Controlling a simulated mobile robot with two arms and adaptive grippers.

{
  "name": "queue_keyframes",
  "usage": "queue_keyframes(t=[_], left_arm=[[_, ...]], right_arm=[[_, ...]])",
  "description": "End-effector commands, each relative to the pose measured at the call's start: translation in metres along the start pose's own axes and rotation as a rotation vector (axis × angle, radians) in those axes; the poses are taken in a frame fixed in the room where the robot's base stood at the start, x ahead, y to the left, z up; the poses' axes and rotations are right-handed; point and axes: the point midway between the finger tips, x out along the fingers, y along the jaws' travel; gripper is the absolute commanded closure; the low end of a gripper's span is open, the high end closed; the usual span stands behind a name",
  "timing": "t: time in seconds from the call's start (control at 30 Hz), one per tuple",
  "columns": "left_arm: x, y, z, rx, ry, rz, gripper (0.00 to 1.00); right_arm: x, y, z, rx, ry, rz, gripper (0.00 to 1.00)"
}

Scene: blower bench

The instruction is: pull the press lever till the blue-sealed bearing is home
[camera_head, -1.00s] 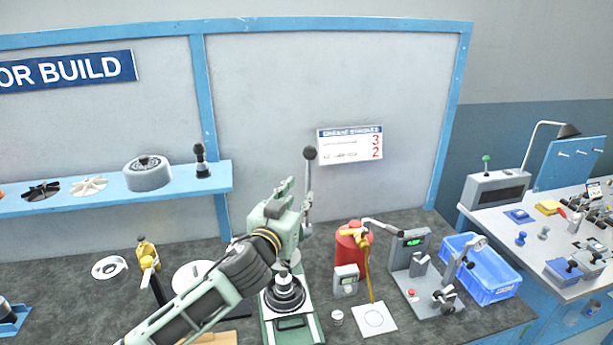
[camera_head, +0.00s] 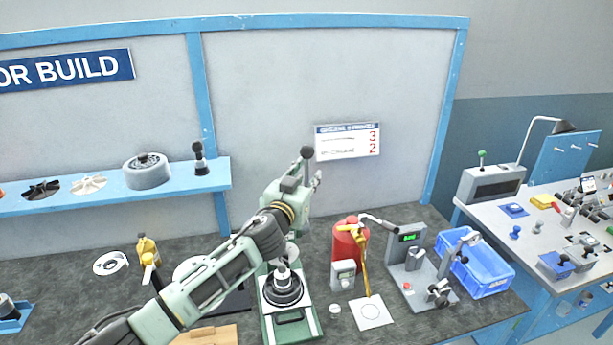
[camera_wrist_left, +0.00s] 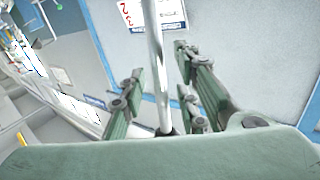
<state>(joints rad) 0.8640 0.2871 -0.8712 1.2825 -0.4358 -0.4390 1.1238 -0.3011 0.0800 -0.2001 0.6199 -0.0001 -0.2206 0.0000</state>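The press (camera_head: 268,322) stands on the bench with a green base and a black stepped piece (camera_head: 284,292) under its ram. Its lever rises behind my left gripper, with the black knob (camera_head: 307,152) above the fingers. My left gripper (camera_head: 304,183) is at the lever. In the left wrist view the bright lever rod (camera_wrist_left: 155,60) runs between the two parted fingers (camera_wrist_left: 160,95), with a gap visible on both sides. My arm hides part of the press column. I cannot make out the blue-sealed bearing. My right gripper is not in view.
Right of the press are a red container (camera_head: 345,250), a grey meter (camera_head: 343,275), a white pad (camera_head: 371,313), a scale-like device (camera_head: 407,262) and a blue crate (camera_head: 483,283). A blue shelf (camera_head: 110,198) with parts is at left. A wall sign (camera_head: 347,141) hangs behind.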

Motion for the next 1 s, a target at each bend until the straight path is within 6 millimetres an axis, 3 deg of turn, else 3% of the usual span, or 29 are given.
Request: queue_keyframes(t=[0.2,0.53,1.0], left_arm=[[0.0001,0.0003,0.0000,0.000,0.000,0.000,0.71],[0.0000,0.0002,0.0001,-0.001,0.000,0.000,1.00],[-0.0001,0.0004,0.0003,-0.003,0.000,0.001,1.00]], right_arm=[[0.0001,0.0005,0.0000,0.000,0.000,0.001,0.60],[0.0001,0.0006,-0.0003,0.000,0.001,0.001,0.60],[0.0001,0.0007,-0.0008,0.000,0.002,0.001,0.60]])
